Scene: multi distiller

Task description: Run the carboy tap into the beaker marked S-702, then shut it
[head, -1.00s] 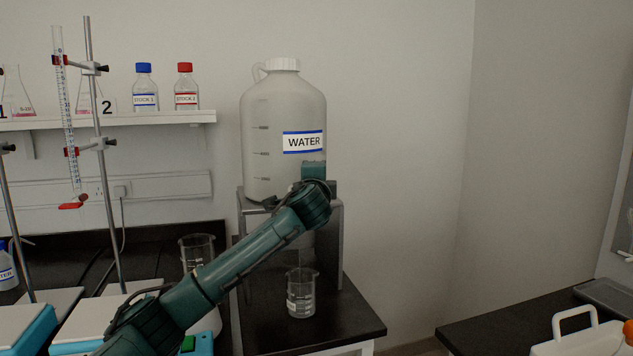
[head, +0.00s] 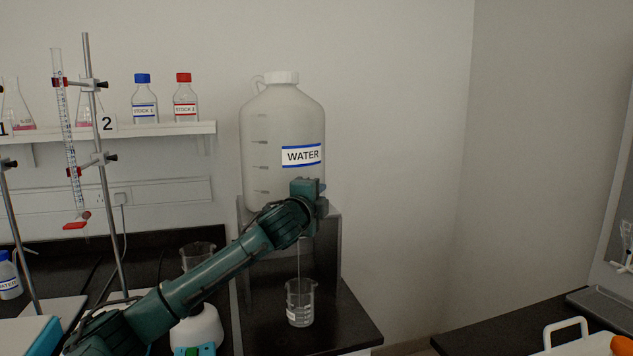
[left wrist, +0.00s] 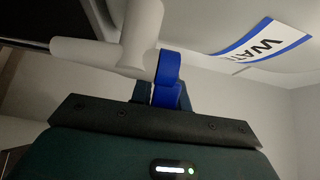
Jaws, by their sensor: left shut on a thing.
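The carboy (head: 265,130), white with a WATER label, stands on a raised stand. Its white tap (left wrist: 140,35) and blue tap lever (left wrist: 169,68) show in the left wrist view; my arm hides them in the head view. My left gripper (head: 308,190) is at the carboy's lower front, shut on the blue lever; its jaws show in the left wrist view (left wrist: 163,93). A thin stream of water (head: 299,258) falls into a glass beaker (head: 300,304) below. The beaker's white label is too small to read, and its water level is unclear. My right gripper is out of view.
The grey stand (head: 331,250) frames the space behind the beaker. Another glass beaker (head: 198,255) stands to the left behind my forearm. Burette stands and a shelf (head: 110,132) with bottles are farther left. The dark bench (head: 350,325) is clear right of the beaker.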

